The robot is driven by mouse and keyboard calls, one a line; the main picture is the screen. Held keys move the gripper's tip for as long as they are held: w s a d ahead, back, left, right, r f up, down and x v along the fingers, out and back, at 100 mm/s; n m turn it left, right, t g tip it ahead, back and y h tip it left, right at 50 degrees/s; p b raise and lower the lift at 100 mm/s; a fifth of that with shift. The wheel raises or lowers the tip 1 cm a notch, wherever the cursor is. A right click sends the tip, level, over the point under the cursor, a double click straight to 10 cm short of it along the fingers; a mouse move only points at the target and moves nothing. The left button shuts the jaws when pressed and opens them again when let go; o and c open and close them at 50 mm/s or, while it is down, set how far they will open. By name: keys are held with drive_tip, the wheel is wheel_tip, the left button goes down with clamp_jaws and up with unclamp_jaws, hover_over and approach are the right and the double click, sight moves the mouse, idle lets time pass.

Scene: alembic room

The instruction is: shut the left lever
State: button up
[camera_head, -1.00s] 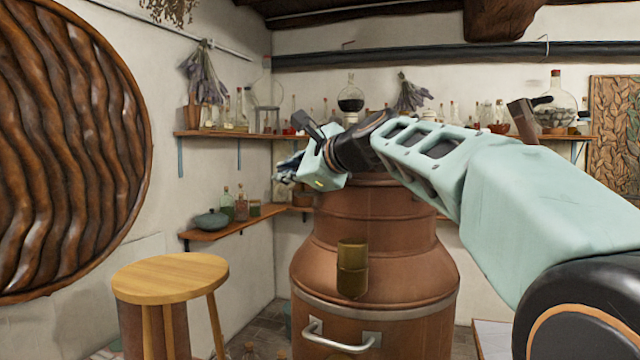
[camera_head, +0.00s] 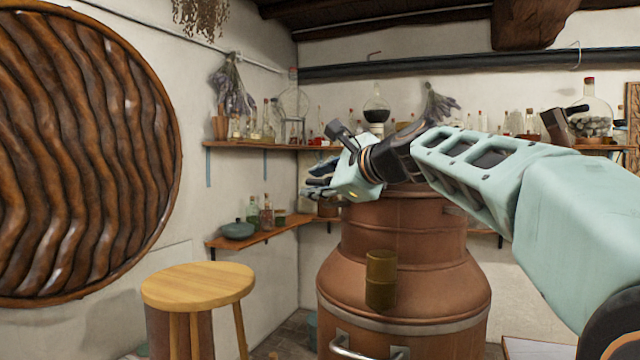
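No clearly recognisable lever shows in the head view. A small thin reddish bent piece (camera_head: 375,55) stands above the dark pipe on the back wall, and a pale hooked piece (camera_head: 577,55) is farther right along it; I cannot tell whether either is a lever. My gripper (camera_head: 318,187) points left, beside the upper left of the copper vessel (camera_head: 400,270) in the picture and below the pipe. Its dark fingers are small and partly hidden by the pale wrist, so their opening is unclear. No held object is visible.
A round wooden stool (camera_head: 198,286) stands at the lower left. A big ribbed brown disc (camera_head: 85,150) fills the left side. Wall shelves (camera_head: 235,145) hold bottles and flasks behind my arm. A brownish cylinder (camera_head: 380,280) shows at the vessel's front.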

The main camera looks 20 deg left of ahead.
sight(318, 180)
drive_tip(key=v, duration=0.6)
drive_tip(key=shift+s+d+r, duration=0.1)
drive_tip(key=shift+s+d, duration=0.1)
